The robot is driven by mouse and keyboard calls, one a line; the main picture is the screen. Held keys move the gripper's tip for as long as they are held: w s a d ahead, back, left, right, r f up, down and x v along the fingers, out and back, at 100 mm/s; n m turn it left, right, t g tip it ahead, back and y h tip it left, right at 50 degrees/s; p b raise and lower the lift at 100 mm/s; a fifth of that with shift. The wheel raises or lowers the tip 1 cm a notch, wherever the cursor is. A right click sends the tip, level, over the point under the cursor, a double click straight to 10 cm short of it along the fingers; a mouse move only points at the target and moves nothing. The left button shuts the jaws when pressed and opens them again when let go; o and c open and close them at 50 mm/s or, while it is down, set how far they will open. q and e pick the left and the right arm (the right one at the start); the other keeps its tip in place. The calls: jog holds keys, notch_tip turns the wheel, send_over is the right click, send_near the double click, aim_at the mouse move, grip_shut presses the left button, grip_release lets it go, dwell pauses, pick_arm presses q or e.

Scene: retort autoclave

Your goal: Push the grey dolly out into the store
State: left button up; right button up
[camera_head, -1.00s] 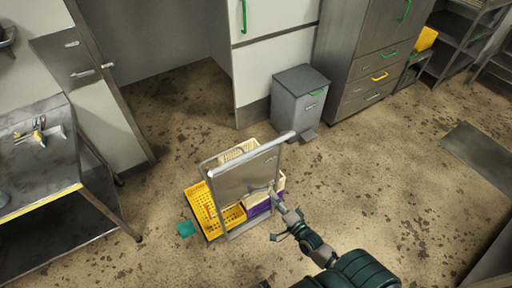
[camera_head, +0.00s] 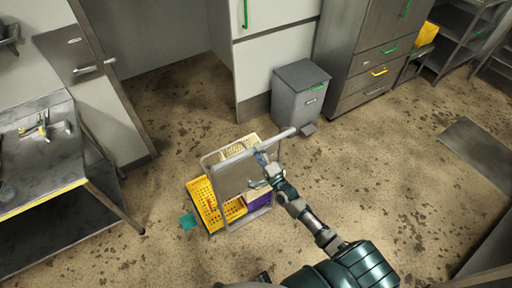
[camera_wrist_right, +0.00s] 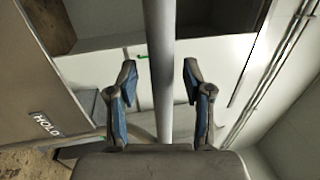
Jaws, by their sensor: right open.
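The grey dolly (camera_head: 230,183) stands on the floor in the middle of the head view. It has an upright grey panel and a pale round push bar (camera_head: 284,136) along its top. It carries yellow, cream and purple crates. My right gripper (camera_head: 262,155) is at the push bar, partly in front of the panel. In the right wrist view, the gripper (camera_wrist_right: 160,78) is open and the bar (camera_wrist_right: 160,30) runs between its two fingers, with gaps visible on both sides. My left gripper is not identifiable in either view.
A grey bin (camera_head: 300,92) stands behind the dolly to the right, by tall cabinets (camera_head: 375,60). A metal table (camera_head: 50,160) stands at left. A doorway-like recess (camera_head: 160,50) opens behind the dolly. Bare floor (camera_head: 410,160) lies to the right. A teal patch (camera_head: 188,221) lies by the dolly.

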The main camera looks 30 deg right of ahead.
jog(key=shift+x, duration=0.9)
jog(key=shift+a+f, duration=0.1)
grip_shut()
